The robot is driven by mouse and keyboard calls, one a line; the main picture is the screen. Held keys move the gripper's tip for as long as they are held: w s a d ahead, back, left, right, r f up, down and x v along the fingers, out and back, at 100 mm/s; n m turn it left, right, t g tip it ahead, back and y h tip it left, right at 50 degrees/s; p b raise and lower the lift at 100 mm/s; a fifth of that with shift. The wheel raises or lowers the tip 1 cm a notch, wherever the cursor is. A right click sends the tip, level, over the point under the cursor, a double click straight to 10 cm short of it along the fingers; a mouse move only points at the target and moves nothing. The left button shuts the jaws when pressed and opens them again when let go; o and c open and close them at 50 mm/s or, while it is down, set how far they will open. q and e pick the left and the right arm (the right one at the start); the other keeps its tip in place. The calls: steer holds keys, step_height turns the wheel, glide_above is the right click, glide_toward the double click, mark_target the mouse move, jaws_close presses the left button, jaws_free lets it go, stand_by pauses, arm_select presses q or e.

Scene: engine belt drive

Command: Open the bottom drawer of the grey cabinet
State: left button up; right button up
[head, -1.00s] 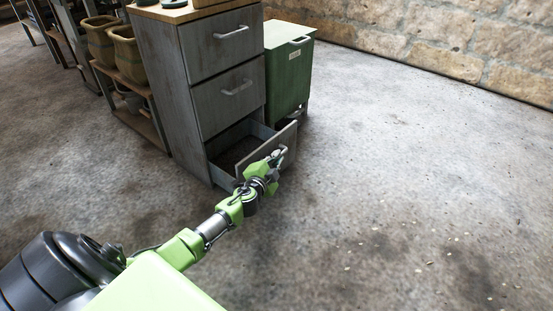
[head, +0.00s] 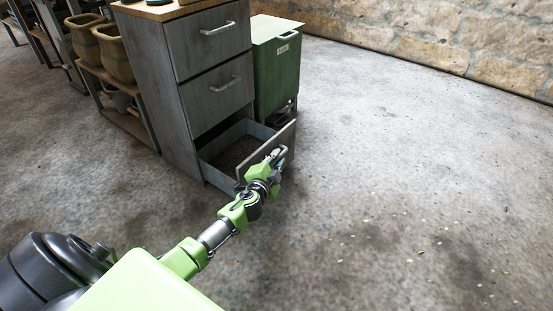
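The grey cabinet (head: 172,100) stands at the upper left with three drawers. Its upper two drawers are shut. The bottom drawer (head: 268,148) is pulled well out, and its inside (head: 232,150) shows empty where I can see it. My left gripper (head: 277,158) is at the drawer's front, with its fingers around the bar handle (head: 283,153); it looks shut on it. The gripper and wrist hide part of the drawer front. My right gripper is not in view.
A green cabinet (head: 278,70) stands just behind and right of the grey one. A low shelf (head: 125,118) with pots (head: 112,55) is at the left. The floor to the right and in front is clear, up to a stone wall (head: 430,50).

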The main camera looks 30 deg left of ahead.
arm_select(q)
steer(key=v, duration=1.2)
stand_by(0.3)
